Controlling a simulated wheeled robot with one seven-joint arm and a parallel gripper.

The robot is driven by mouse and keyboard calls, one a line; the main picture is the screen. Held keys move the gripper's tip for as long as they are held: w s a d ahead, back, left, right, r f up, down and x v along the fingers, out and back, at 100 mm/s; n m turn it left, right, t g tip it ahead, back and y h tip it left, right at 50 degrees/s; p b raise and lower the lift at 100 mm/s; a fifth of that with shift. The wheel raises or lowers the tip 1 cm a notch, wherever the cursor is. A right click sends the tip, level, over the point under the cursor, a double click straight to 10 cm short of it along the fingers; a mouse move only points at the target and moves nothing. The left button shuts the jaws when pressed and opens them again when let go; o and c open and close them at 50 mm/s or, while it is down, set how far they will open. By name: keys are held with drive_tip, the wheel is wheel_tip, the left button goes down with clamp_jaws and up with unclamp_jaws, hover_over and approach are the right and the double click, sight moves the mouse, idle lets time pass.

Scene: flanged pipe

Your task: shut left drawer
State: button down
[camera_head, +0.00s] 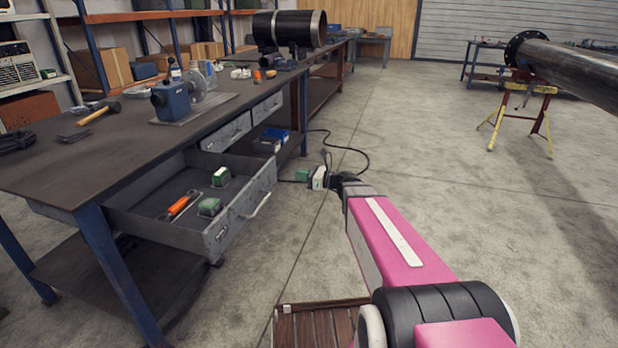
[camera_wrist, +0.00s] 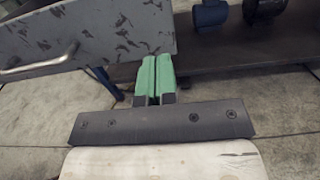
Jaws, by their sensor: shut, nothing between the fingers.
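The left drawer (camera_head: 236,218) is a grey metal box pulled well out from under the workbench. Its front carries a pale bar handle (camera_head: 261,206). An orange-handled tool (camera_head: 180,206) and small green items lie inside it. My gripper (camera_head: 308,176) has green fingertips and is shut and empty, to the right of the drawer and apart from it in the head view. In the wrist view, the fingertips (camera_wrist: 156,76) are together, near the lower right edge of a worn grey panel (camera_wrist: 115,32) with a handle at its left, seemingly the drawer front. Any contact cannot be told.
The workbench (camera_head: 100,155) stands on blue legs, with a hammer and a blue vise on top. Two other drawers (camera_head: 226,132) beyond look shut. A black cable lies on the floor near my gripper. A wooden pallet-like piece (camera_head: 315,325) is below my arm. Open floor lies right.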

sight(275, 170)
drive_tip(key=x, duration=0.8)
drive_tip(key=shift+w+a, duration=0.1)
drive_tip(key=shift+a, duration=0.05)
